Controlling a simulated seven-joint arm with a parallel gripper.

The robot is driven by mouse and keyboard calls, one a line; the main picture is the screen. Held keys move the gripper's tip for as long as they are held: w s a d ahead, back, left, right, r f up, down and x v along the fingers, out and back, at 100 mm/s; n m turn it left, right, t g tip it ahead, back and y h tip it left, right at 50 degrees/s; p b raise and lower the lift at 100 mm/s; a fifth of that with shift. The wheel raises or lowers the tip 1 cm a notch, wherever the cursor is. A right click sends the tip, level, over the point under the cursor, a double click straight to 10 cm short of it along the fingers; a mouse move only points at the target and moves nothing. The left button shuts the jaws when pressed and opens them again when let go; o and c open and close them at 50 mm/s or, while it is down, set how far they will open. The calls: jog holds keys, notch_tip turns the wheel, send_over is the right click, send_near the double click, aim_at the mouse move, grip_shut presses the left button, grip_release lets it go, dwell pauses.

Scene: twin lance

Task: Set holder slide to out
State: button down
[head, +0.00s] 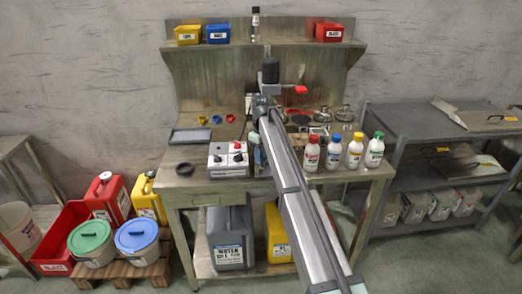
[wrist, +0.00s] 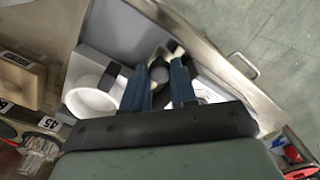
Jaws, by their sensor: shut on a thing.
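In the wrist view, my gripper (wrist: 159,88) has its two blue fingers a short way apart, shut on a small dark grey part (wrist: 160,72) between them. I cannot tell for certain whether this part belongs to the holder slide, and its lower end is hidden by the fingers. A white round piece (wrist: 92,101) lies just left of the fingers. In the head view, my arm crosses the bench and hides most of the gripper and what it holds. An upright stand with a black top (head: 270,71) and a red-tipped side arm (head: 300,89) rises behind my arm.
The workbench (head: 210,187) carries a white control box (head: 228,160) left of my arm and several capped bottles (head: 333,152) close on its right. A flat grey tray (head: 190,135) and a black ring (head: 185,169) lie at left. A metal edge (wrist: 215,62) runs beyond the fingers.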

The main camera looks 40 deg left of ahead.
jog(key=s+d, duration=0.5)
jog(key=shift+s+d, duration=0.25)
jog(key=c, duration=0.9)
grip_release()
notch_tip(320, 180, up, 14)
jog(key=shift+f, duration=0.15)
